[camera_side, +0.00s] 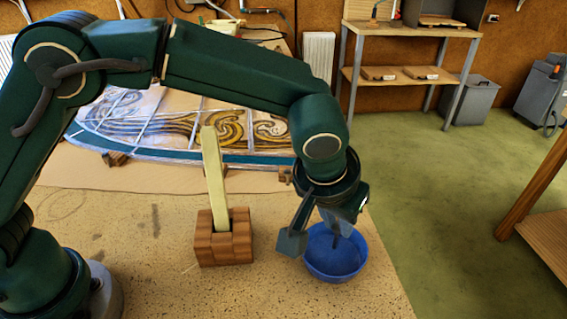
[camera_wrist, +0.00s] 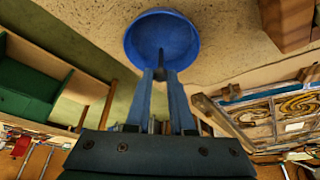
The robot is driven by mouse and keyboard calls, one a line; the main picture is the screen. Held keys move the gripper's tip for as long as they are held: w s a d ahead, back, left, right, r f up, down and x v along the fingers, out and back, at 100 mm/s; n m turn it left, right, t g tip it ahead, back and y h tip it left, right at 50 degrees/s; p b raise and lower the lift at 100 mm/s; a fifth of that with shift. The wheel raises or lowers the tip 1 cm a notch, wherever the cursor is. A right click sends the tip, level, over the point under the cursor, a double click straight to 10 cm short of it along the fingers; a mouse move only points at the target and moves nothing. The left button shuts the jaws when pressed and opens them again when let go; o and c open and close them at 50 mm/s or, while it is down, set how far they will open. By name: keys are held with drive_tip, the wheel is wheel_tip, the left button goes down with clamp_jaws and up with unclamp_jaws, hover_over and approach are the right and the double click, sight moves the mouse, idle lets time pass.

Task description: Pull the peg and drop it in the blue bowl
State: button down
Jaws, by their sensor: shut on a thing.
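The blue bowl (camera_side: 322,262) sits on the tan work surface to the right of the wooden block. My gripper (camera_side: 340,222) is directly above the bowl, pointing down. In the wrist view my gripper (camera_wrist: 163,74) is shut on a thin dark peg (camera_wrist: 160,58), which sticks out past the fingertips toward the bowl (camera_wrist: 178,22). The peg also shows small and dark in the side view (camera_side: 336,241), against the bowl's inside. Whether its tip is below the rim I cannot tell.
A brown wooden block (camera_side: 225,246) stands left of the bowl, with a tall pale strip (camera_side: 213,175) upright in it, slightly tilted. The leaded panel (camera_side: 180,128) lies behind on wooden supports. The surface's right edge is close to the bowl.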

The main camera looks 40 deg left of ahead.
sight(333, 252)
drive_tip(key=shift+f, duration=1.25)
idle(0.5)
drive_tip(key=c, duration=0.7)
unclamp_jaws()
